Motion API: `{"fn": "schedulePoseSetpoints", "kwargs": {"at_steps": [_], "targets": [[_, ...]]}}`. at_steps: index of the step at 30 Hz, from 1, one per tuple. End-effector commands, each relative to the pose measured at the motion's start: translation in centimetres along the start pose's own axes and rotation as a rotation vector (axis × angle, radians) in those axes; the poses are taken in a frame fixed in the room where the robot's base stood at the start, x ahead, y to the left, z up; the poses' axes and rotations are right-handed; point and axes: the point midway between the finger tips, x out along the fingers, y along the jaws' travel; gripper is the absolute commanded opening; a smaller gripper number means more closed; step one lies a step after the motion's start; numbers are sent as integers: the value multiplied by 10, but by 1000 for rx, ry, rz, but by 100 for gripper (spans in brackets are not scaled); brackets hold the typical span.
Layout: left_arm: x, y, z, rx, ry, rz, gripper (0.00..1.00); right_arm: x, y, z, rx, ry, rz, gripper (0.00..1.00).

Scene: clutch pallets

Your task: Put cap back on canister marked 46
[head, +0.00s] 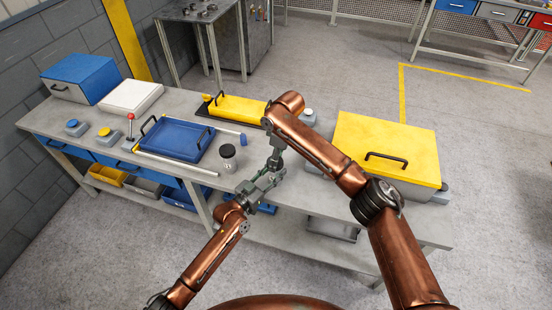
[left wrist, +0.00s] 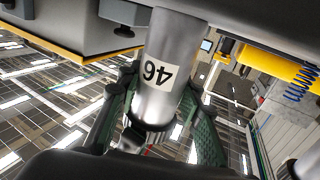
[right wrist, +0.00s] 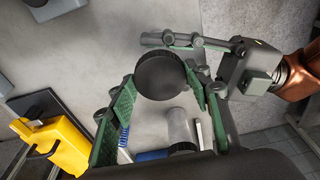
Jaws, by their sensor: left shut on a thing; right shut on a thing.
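The canister marked 46 (left wrist: 178,40) is a grey metal cylinder with a white label, upside down in the left wrist view. My left gripper (head: 276,178) is shut around it; its green fingers flank it in the left wrist view (left wrist: 160,95). The canister's dark end (left wrist: 148,125) is partly hidden by the gripper. My right gripper (head: 274,163) is just above the left one and is shut on a round black cap (right wrist: 160,76). In the right wrist view the cap covers whatever is under it; I cannot tell whether it touches the canister.
Another canister (head: 228,155) with a dark top stands on the table (head: 165,180) to the left of the grippers. A blue tray (head: 178,137), a yellow tray (head: 235,106) and a yellow-lidded box (head: 385,140) are around. Some bare tabletop lies left of the canister.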

Motion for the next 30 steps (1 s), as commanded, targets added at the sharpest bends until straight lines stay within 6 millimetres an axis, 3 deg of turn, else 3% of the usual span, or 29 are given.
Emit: {"fn": "schedulePoseSetpoints", "kwargs": {"at_steps": [5,11,20,30], "targets": [[0,0,0,0,-1,0,0,1,-2,0,182,-3,26,29],[0,0,1,0,-1,0,0,2,-5,-3,585,-2,87,29],[0,0,1,0,-1,0,0,2,-6,-7,1270,-5,190,29],[0,0,1,1,-1,1,0,2,-5,-11,2148,-12,325,29]]}}
